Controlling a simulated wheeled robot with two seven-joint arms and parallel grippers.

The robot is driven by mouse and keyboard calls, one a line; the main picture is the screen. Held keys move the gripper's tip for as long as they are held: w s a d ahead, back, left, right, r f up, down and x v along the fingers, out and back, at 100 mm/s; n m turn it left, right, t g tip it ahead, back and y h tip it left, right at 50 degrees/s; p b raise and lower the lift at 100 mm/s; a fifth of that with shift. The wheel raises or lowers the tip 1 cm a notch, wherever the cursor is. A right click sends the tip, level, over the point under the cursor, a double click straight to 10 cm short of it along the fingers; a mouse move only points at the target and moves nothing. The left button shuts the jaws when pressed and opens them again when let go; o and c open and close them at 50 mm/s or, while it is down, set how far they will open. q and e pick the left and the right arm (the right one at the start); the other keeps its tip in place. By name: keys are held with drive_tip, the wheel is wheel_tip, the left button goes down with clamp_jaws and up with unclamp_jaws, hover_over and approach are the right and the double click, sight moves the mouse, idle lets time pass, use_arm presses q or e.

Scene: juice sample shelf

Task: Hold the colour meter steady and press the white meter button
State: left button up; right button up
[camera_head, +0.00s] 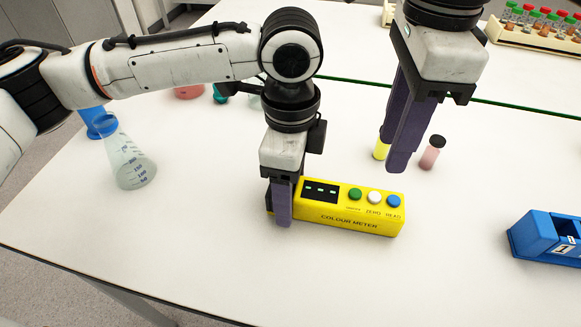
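The yellow colour meter (328,215) lies on the white table, with a dark display at its left and a green button (355,194), a white button (374,198) and a blue button (394,201) in a row at its right. My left gripper (283,203) is down at the meter's left end and looks shut on it, one purple finger against the front face; the other finger is mostly hidden. My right gripper (398,150) hangs above and behind the meter's right half, apart from the buttons. Its purple fingers look together, with nothing between them.
A yellow vial (380,151) and a pink vial with a black cap (432,153) stand behind the meter. A blue holder (533,233) is at the right edge, a vial rack (508,38) at the back right. A flask (130,165) stands left. The table before the meter is clear.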

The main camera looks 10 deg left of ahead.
use_arm(q)
drive_tip(key=shift+f, duration=0.4)
drive_tip(key=c, duration=1.2)
drive_tip(key=shift+c, duration=1.1)
use_arm(e)
drive_tip(key=shift+c, duration=0.8)
clamp_jaws()
